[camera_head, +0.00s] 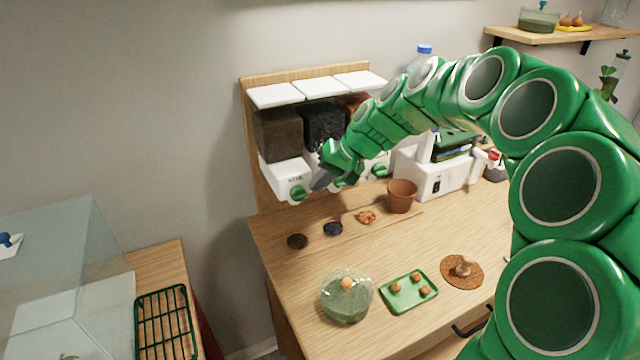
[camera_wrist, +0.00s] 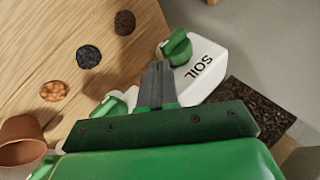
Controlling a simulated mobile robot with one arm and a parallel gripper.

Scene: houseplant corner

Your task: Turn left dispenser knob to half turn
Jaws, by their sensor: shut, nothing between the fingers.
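The left dispenser (camera_head: 282,174) is a white unit under a bin of dark brown soil, with a green knob (camera_head: 298,192) on its front. In the wrist view the same knob (camera_wrist: 177,47) sits on the white body marked SOIL (camera_wrist: 205,62). My gripper (camera_head: 318,184) is shut and empty, just right of the left knob in the head view. In the wrist view its closed fingertips (camera_wrist: 158,70) are close beside the knob; I cannot tell whether they touch it. The middle dispenser is mostly hidden behind my arm, and the right dispenser shows its green knob (camera_head: 379,171).
Piles of soil (camera_head: 297,241), dark grains (camera_head: 333,229) and orange pellets (camera_head: 366,217) lie on the table below. A terracotta pot (camera_head: 401,196) stands to their right. A glass bowl (camera_head: 346,298) and a green tray (camera_head: 409,292) are nearer the front.

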